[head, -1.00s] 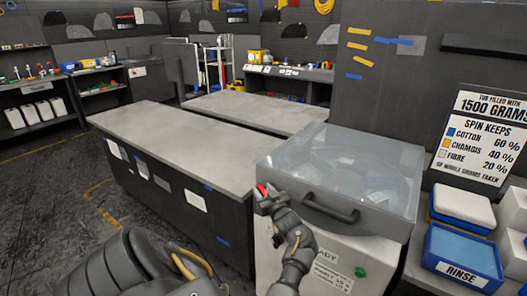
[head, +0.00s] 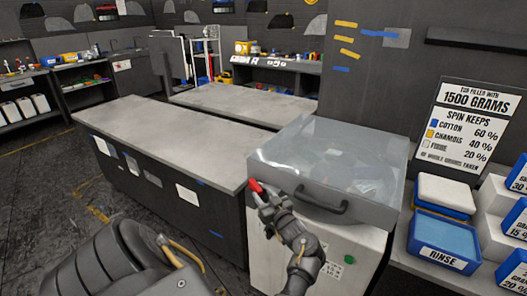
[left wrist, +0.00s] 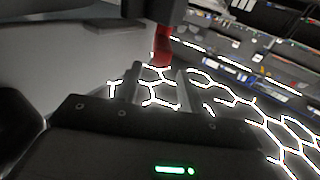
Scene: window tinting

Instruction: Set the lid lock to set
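The lid lock is a small red lever (head: 255,186) at the front left corner of the grey machine with a clear lid (head: 335,150). The lid is down, with a dark handle (head: 322,205) on its front. My left gripper (head: 266,202) is just below and right of the red lever. In the left wrist view, the red lever (left wrist: 162,46) hangs from a dark block, just beyond the fingertips. The fingers (left wrist: 160,80) stand apart with nothing clearly between them. I cannot tell whether they touch the lever. My right gripper is not in view.
A long grey-topped bench (head: 165,140) stands left of the machine. A sign (head: 468,125), a rinse tub (head: 445,240) and a blue tray with a white pad (head: 446,193) are on the right. A green button (head: 349,259) is on the machine front.

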